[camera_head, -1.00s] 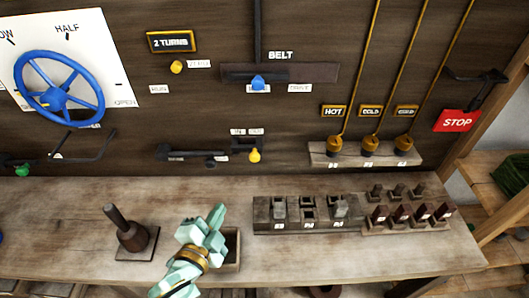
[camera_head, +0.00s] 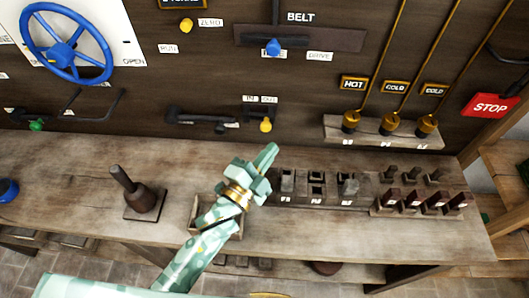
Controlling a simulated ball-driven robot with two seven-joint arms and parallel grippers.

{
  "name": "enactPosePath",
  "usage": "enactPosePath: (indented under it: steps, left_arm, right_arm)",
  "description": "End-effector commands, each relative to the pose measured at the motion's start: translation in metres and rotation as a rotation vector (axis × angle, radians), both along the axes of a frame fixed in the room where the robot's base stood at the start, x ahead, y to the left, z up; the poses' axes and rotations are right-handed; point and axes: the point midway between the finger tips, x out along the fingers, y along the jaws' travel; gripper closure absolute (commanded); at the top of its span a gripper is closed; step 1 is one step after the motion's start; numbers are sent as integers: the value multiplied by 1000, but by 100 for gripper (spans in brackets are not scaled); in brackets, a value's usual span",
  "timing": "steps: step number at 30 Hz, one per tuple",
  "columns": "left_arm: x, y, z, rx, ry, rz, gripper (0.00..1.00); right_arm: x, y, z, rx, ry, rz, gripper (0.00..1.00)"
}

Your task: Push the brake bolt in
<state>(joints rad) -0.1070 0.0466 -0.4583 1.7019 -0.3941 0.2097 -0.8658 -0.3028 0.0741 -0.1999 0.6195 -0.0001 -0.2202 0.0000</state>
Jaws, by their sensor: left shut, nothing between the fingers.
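The brake bolt is a dark horizontal bar (camera_head: 200,117) on the wall board, with a yellow knob (camera_head: 265,125) hanging at its right end. Small IN and OUT labels (camera_head: 260,99) sit above it; the knob is below the OUT label. My left gripper (camera_head: 268,157) is shut and empty, its fingers pointing up, just below the yellow knob in the picture. A small gap shows between the fingertips and the knob. My right gripper is not in view.
The bench holds a wooden box (camera_head: 200,228) partly behind my left arm, a dark lever on a plate (camera_head: 146,205), and a block with sockets (camera_head: 330,202) close right of my gripper. A blue wheel (camera_head: 66,43) and slider (camera_head: 273,46) are on the wall.

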Motion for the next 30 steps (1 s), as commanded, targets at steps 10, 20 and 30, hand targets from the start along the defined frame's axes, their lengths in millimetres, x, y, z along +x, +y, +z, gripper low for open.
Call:
enactPosePath:
  steps: [10, 20, 30]
  left_arm:
    - [64, -37, 11, -1, 0, 0, 100]
    - [69, -1, -7, 1, 1, 1, 100]
    - [69, 1, -7, 0, 0, 1, 100]
  right_arm:
    - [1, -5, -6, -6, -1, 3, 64]
    - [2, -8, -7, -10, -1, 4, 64]
    - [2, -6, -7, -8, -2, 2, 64]
